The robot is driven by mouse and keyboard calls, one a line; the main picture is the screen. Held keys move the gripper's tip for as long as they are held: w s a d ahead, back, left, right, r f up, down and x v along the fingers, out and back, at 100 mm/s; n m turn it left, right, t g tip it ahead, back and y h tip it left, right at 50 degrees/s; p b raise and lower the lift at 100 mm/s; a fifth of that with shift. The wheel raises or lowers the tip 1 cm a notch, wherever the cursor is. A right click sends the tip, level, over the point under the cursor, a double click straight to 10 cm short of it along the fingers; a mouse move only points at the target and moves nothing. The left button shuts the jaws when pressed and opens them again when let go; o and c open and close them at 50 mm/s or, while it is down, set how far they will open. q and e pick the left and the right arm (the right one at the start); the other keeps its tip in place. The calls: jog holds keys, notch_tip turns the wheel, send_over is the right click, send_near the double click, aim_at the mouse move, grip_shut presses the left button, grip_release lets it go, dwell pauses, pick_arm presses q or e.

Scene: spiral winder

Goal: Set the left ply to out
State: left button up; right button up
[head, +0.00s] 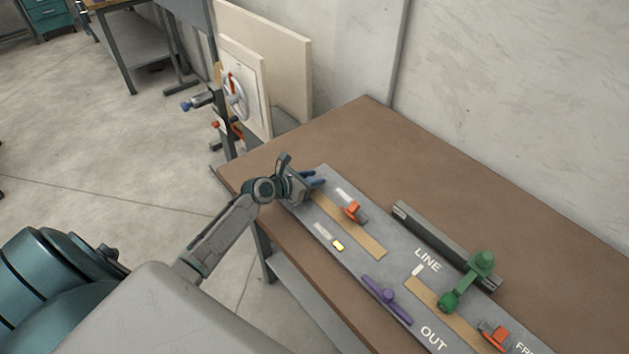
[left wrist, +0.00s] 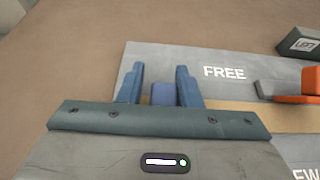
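A grey control panel (head: 350,245) lies on the brown bench. No part carries a readable "ply" label, so I cannot tell which one is the left ply. My left gripper (head: 314,181) is over the panel's far left end; it also shows in the left wrist view (left wrist: 160,72). Its blue fingers are apart, with a small blue block (left wrist: 163,94) between them. I cannot tell whether they touch it. A purple lever (head: 388,295) sits near the word OUT (head: 433,338). My right gripper is not in view.
A green lever (head: 466,282) and a dark bar (head: 430,235) stand behind. The brown bench (head: 380,135) is clear at the back.

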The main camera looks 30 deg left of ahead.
pick_arm(q)
jog(key=shift+o, duration=1)
jog(key=shift+a+f, duration=0.1)
jog(key=shift+f, duration=0.05)
jog(key=shift+s, duration=0.25)
jog(key=v, duration=1)
jog(key=shift+s+a, duration=0.1)
jog(key=shift+a, duration=0.05)
jog(key=shift+s, duration=0.1)
